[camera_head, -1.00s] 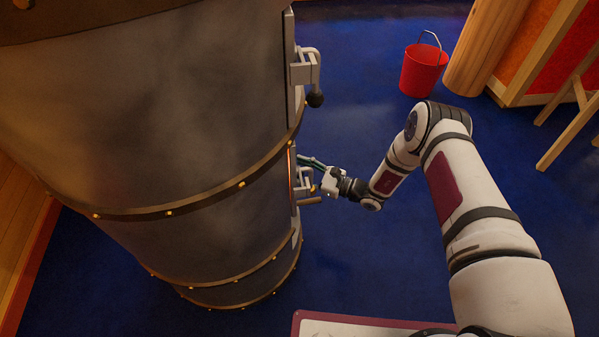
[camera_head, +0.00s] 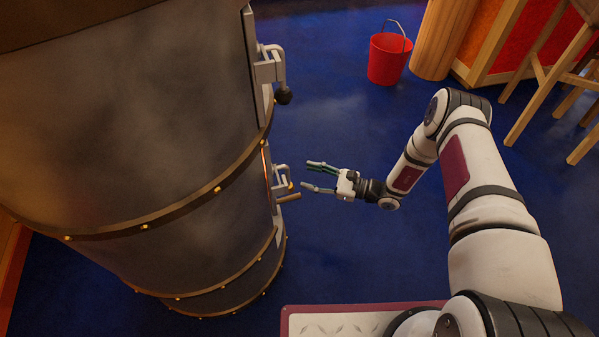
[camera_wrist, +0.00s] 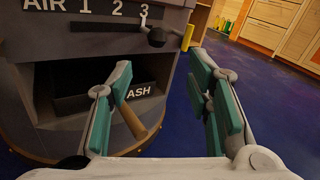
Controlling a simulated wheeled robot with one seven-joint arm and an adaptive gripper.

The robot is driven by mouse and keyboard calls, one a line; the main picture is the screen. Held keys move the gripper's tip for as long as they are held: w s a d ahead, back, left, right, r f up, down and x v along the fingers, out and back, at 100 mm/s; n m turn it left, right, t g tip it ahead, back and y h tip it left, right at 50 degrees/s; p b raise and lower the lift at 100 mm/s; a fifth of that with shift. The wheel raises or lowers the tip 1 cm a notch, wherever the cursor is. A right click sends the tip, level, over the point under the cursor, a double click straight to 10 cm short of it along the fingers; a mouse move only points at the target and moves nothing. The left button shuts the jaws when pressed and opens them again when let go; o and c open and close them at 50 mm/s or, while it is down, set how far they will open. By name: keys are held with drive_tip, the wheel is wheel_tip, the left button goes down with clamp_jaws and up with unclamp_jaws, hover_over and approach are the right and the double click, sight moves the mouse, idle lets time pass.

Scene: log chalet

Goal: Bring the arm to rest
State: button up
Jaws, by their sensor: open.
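My gripper (camera_head: 314,176) is open and empty. It points left toward the stove (camera_head: 140,130), a large dark metal cylinder with riveted brass bands. In the head view there is a gap between my fingertips and the stove's lower latch and wooden handle (camera_head: 288,198). In the wrist view, my two teal-padded fingers (camera_wrist: 165,100) stand wide apart. Beyond them is an open slot with a dark drawer marked ASH (camera_wrist: 90,98). A wooden handle (camera_wrist: 130,120) shows by the left finger. Above the slot is a panel marked AIR 1 2 3 (camera_wrist: 90,12) with a lever (camera_wrist: 157,36).
A red bucket (camera_head: 388,58) stands on the blue floor (camera_head: 340,110) behind the gripper. A wooden post (camera_head: 447,40) and a wooden stool (camera_head: 550,75) stand at the upper right. The stove's upper latch with a black knob (camera_head: 284,96) juts out.

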drive_tip(key=shift+s+d, duration=0.1)
drive_tip(key=shift+d, duration=0.2)
idle(0.4)
